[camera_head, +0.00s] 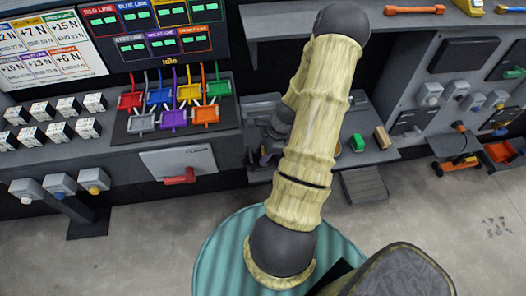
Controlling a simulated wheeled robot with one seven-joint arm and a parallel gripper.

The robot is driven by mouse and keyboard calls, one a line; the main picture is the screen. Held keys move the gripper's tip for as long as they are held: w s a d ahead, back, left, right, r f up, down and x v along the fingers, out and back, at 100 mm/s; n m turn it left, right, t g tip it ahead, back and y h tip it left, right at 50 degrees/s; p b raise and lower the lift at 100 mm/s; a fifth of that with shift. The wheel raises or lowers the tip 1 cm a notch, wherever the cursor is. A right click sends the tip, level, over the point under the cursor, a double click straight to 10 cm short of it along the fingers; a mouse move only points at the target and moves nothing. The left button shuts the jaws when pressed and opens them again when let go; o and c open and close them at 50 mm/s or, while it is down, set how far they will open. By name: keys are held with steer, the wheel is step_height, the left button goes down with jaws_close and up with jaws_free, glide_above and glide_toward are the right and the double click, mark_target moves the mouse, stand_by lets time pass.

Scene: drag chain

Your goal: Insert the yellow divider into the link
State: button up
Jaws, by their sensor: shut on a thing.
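My arm, with pale ribbed covers, reaches away from me across the middle of the head view to the grey workbench. My gripper (264,150) is a dark shape just left of the arm over the bench, largely hidden behind the arm. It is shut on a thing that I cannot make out. I cannot pick out the yellow divider or the link in this view; the arm covers much of that part of the bench.
A green block (357,143) and a tan block (382,137) lie on the bench right of the arm. A shelf (410,22) runs along the upper right.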

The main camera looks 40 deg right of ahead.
steer(key=shift+f, duration=0.15)
steer(key=o, duration=1.1)
steer(key=shift+s, duration=0.1)
steer(key=shift+d+r, duration=0.2)
steer(key=shift+r, duration=0.2)
steer(key=v, duration=1.6)
steer(key=shift+r+b, duration=0.3)
steer(key=shift+b, duration=0.1)
steer(key=shift+a, duration=0.1)
